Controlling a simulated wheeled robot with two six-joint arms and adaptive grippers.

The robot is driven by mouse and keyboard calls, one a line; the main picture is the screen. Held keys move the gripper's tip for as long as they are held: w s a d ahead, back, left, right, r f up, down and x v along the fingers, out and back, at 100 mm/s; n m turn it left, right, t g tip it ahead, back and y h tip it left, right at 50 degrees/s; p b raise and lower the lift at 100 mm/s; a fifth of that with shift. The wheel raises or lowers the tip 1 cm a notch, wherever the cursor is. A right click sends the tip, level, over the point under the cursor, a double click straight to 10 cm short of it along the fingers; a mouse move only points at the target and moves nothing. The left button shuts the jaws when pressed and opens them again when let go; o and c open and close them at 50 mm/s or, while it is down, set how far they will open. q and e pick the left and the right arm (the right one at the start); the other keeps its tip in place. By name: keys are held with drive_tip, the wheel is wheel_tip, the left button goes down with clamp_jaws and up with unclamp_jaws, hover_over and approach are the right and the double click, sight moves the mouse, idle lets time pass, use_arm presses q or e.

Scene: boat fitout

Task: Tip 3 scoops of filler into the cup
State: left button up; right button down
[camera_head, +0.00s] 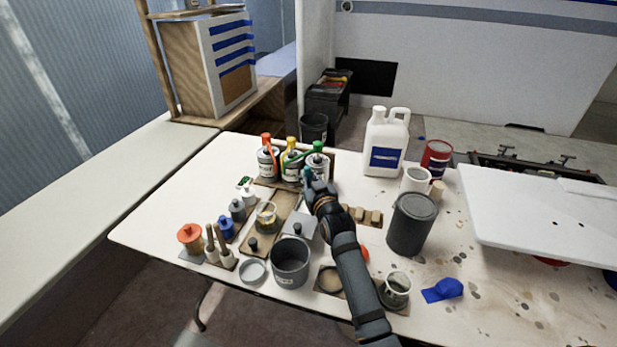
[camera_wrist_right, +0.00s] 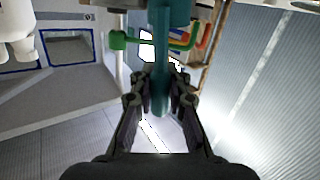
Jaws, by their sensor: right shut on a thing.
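My right gripper (camera_head: 309,180) is in front of the green-capped bottle at the back of the table. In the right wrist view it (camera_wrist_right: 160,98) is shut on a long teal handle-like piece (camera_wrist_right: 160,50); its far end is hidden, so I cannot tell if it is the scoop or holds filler. A small clear cup with yellowish contents (camera_head: 266,216) stands on a wooden board left of my right arm. A grey cup (camera_head: 396,288) stands on a board right of the arm. I cannot tell which vessel holds the filler. My left gripper is out of view.
Three pump bottles (camera_head: 291,163) stand at the back. A grey bucket (camera_head: 290,265) is at the front, a dark tin (camera_head: 411,228) right of my arm, a white jug (camera_head: 386,145) behind. The table's left end (camera_head: 160,220) is mostly clear.

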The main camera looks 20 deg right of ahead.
wheel_tip(320, 180, down, 3)
drive_tip(key=shift+a+r+b, duration=0.1)
drive_tip(key=shift+r+b, duration=0.05)
drive_tip(key=shift+b, duration=1.05)
drive_tip(key=shift+f+b, duration=0.6)
drive_tip(key=shift+f, duration=0.05)
drive_tip(key=shift+f+b, duration=1.3)
drive_tip(key=shift+f, duration=1.25)
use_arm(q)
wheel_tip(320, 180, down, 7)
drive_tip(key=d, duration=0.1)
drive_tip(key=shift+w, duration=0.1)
use_arm(e)
wheel_tip(320, 180, up, 9)
drive_tip(key=p, duration=0.9)
drive_tip(key=shift+f, duration=0.1)
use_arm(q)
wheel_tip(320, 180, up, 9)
use_arm(e)
drive_tip(key=shift+f, duration=0.1)
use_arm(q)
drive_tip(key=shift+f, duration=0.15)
